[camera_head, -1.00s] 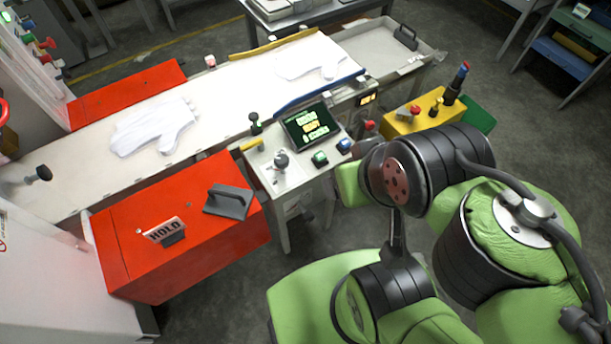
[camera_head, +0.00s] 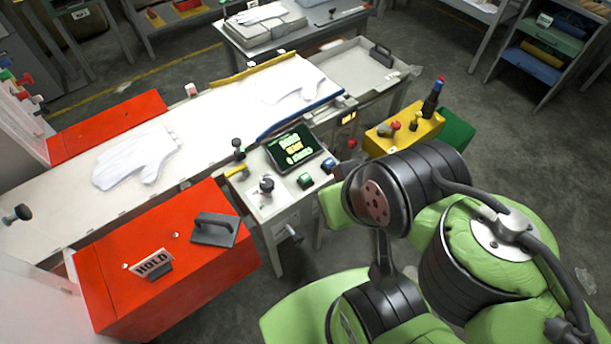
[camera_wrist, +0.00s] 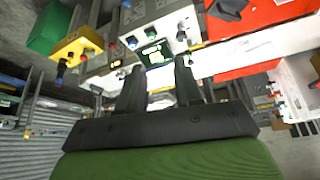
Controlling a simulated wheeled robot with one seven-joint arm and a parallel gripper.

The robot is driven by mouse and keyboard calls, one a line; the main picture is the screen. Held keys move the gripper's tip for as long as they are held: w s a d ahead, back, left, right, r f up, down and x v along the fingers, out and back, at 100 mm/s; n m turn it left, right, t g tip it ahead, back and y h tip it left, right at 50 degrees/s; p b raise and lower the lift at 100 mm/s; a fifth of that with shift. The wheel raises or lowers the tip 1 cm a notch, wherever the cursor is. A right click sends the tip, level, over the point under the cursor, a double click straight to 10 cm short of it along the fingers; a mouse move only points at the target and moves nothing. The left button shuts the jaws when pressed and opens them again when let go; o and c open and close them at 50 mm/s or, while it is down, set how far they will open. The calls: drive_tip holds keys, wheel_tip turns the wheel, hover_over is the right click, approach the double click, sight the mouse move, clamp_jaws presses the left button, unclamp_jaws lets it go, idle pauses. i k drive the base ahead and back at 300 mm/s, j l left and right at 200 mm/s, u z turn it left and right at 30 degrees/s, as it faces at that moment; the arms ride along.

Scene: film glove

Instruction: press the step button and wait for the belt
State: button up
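The control panel (camera_head: 270,208) stands beside the belt (camera_head: 205,124). A green button (camera_head: 305,181) and a blue button (camera_head: 328,164) sit on it below a lit screen (camera_head: 294,147); I cannot read which is the step button. The screen also shows in the wrist view (camera_wrist: 155,53), beyond the fingers. One white glove (camera_head: 136,158) lies on the belt's left part and another (camera_head: 290,90) near its far right end. My gripper (camera_wrist: 160,66) is open and empty, its two fingers apart and pointing toward the panel. In the head view my arm hides it.
A red box with a HOLD sign (camera_head: 152,263) stands in front of the belt, and another red cover (camera_head: 110,124) behind it. A yellow box (camera_head: 405,132) with a red button stands right of the panel. A knobbed lever (camera_head: 266,186) rises from the panel. Open floor lies right.

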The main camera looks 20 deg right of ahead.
sight(304, 178)
drive_tip(key=i+j, duration=0.1)
drive_tip(key=j, duration=0.3)
drive_tip(key=j+z, duration=0.1)
drive_tip(key=j, duration=0.3)
drive_tip(key=i+j, duration=0.15)
drive_tip(key=j, duration=0.3)
drive_tip(key=z, duration=0.05)
